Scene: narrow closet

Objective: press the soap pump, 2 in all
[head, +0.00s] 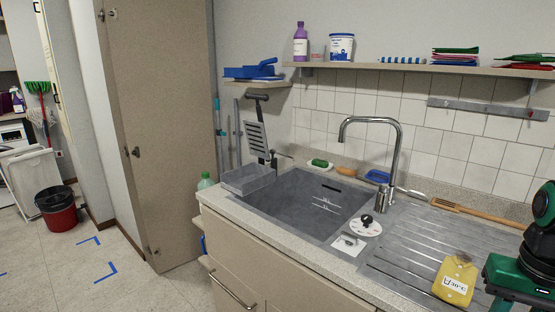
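No bottle with a clear pump head shows, so I cannot tell for sure which thing is the soap pump. A small silver cylinder (381,201) stands upright on the sink deck, just left of the foot of the tall tap (397,155). In front of it, a round white disc (362,230) with a black knob on top sits at the sink's right rim. Green and black parts at the right edge look like my arm. My gripper's fingertips are not in view, and nothing of mine touches the cylinder or the disc.
The sink basin (300,205) lies left, with a grey tray (247,179) on its left rim. A yellow labelled object (456,278) lies on the ribbed drainer (410,245). A wooden utensil (480,212) lies behind it. A shelf (430,69) runs above. Floor at left is partly clear.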

